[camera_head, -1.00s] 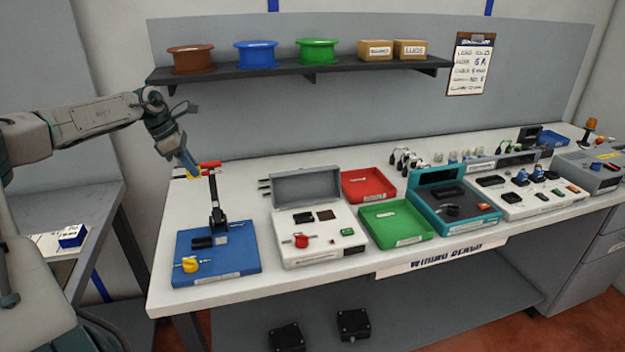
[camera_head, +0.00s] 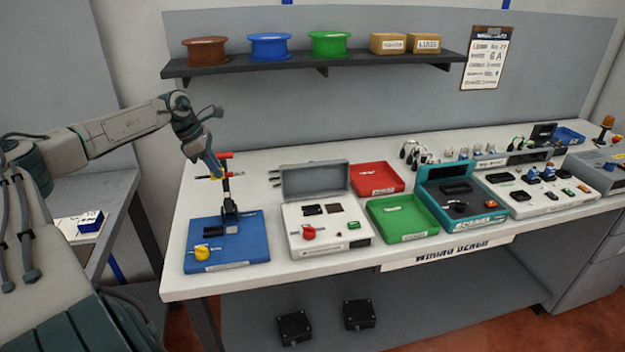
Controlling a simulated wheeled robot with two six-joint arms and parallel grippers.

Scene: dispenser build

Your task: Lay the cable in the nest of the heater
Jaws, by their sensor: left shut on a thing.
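My left gripper (camera_head: 218,173) is above the back of a blue bench tool (camera_head: 252,249) with an upright black lever (camera_head: 229,208). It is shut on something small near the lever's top. Red pieces (camera_head: 226,155) show at the jaws; I cannot tell whether they belong to a cable or to the lever's handle. A light grey box with a raised lid (camera_head: 314,181), a red knob and dark recesses stands just right of the blue tool. It may be the heater, but its label is unreadable. No cable can be made out clearly. My right gripper is out of view.
Red (camera_head: 377,190) and green (camera_head: 402,232) trays lie right of the grey box. A teal lidded unit (camera_head: 461,226) and a white panel with parts (camera_head: 570,205) follow. A shelf (camera_head: 290,68) with spools hangs above.

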